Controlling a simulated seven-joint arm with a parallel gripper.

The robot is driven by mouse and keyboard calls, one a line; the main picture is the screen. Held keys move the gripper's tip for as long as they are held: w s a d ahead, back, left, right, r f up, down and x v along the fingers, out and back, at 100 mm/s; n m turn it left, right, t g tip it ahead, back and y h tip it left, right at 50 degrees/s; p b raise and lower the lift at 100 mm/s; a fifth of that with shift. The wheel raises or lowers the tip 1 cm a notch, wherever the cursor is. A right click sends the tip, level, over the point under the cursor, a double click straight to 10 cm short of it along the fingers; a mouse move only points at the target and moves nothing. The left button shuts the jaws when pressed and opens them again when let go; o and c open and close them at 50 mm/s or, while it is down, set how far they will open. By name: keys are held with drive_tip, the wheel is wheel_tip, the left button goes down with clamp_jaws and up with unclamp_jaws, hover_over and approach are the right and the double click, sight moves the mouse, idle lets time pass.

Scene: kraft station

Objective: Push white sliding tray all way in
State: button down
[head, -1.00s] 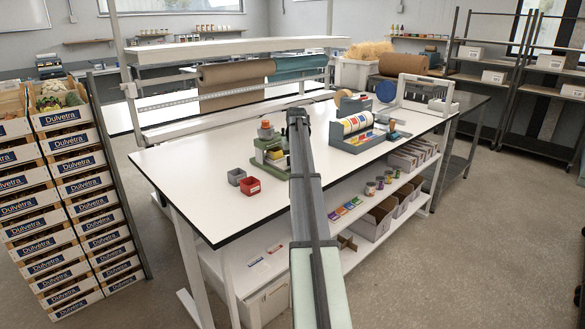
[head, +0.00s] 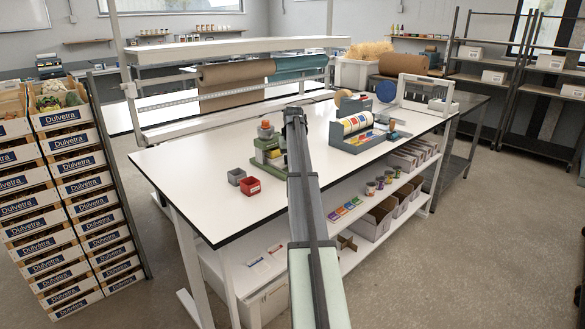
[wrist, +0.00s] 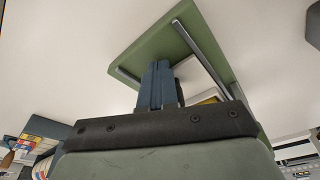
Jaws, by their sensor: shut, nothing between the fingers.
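The green device (head: 268,150) stands on the white worktable, partly hidden behind my arm in the head view. In the wrist view, its green base plate (wrist: 205,35) with metal rails fills the top middle. My gripper (wrist: 158,68) shows there with its blue-grey fingers together and empty, in front of or over the green plate; I cannot tell whether they touch it. A small yellow part shows behind the fingers' right side.
A blue-grey dispenser with colored rolls (head: 356,128) stands to the right. The white tabletop (head: 195,165) is clear at the left and front. Lower shelves hold boxes.

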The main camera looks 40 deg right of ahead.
drive_tip(key=shift+a+f, duration=0.1)
drive_tip(key=shift+f, duration=0.25)
drive_tip(key=shift+s, duration=0.45)
drive_tip(key=shift+r, duration=0.1)
drive_tip(key=shift+w+r, duration=0.15)
drive_tip(key=shift+r, duration=0.3)
drive_tip(key=w+v, duration=0.1)
drive_tip(key=v, duration=0.5)
drive_tip(key=shift+d+r, duration=0.25)
drive_tip(key=shift+d, duration=0.15)
idle(0.5)
